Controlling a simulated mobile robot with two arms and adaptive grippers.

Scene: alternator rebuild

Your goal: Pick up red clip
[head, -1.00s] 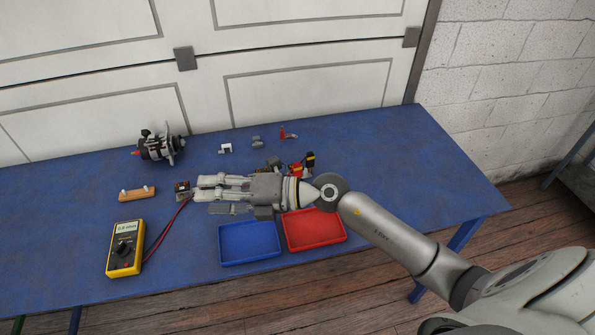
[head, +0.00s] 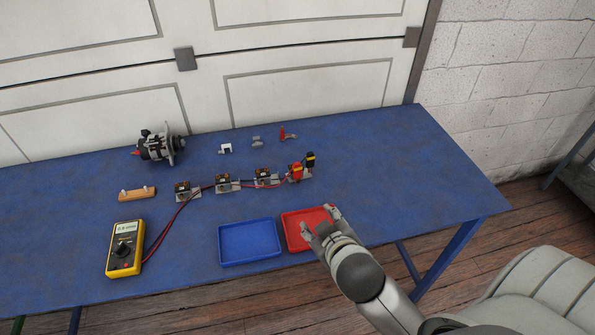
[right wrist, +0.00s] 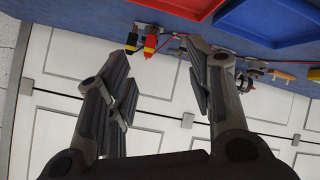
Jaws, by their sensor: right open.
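The red clip (head: 296,172) stands at the right end of the row of small parts on the blue table, beside the black clip (head: 310,161). In the right wrist view the red clip (right wrist: 150,42) shows beyond and between the fingers, just right of the black clip (right wrist: 131,42). My right gripper (head: 320,217) is open and empty above the red tray, nearer the front edge than the clip and apart from it. Its two spread fingers also show in the right wrist view (right wrist: 160,75). My left gripper is not in view.
A red tray (head: 291,246) and a blue tray (head: 222,252) lie at the front edge. Several small modules with wires run left from the clips to a yellow multimeter (head: 125,262). An alternator (head: 158,147) and small parts stand behind. The table's right side is clear.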

